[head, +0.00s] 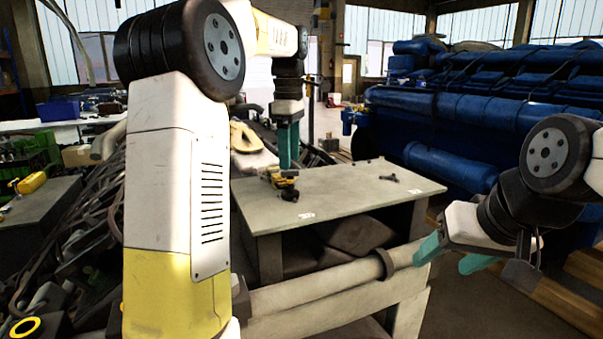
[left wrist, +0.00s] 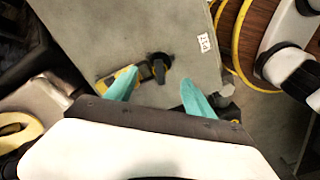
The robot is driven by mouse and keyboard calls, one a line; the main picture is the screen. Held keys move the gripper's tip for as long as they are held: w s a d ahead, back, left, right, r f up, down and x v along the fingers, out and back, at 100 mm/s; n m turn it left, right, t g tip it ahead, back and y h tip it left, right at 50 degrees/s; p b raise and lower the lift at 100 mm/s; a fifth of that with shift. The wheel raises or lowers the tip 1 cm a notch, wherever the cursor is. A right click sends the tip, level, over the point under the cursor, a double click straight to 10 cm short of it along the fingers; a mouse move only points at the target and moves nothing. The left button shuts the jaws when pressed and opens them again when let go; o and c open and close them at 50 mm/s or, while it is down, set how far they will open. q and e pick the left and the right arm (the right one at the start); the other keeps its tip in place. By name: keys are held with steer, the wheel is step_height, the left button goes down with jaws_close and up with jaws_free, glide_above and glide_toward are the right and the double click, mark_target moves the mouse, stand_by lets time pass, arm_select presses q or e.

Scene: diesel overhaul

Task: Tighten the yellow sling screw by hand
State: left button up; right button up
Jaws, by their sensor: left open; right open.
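A small yellow and black piece (head: 280,180), perhaps the yellow sling screw, lies on the grey tabletop (head: 340,195) near its left edge. In the left wrist view a yellow part (left wrist: 128,76) with a dark round knob (left wrist: 160,66) shows just beyond my finger tips. My left gripper (head: 288,160) points down above the yellow and black piece, and its teal fingers stand apart in the left wrist view (left wrist: 155,90). My right gripper (head: 448,258) is open and empty, in front of the table's right side.
A small dark tool (head: 389,177) lies on the tabletop to the right. White labels sit on the table edge. A large blue engine (head: 480,100) stands behind at right. Dark hoses and parts crowd the left side. The tabletop's middle is clear.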

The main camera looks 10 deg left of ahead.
mark_target(290, 173)
arm_select(q)
steer(key=n, duration=0.3)
steer(key=shift+f+n, duration=0.4)
steer(key=shift+n, duration=0.4)
steer(key=shift+f, duration=2.15)
jaws_close()
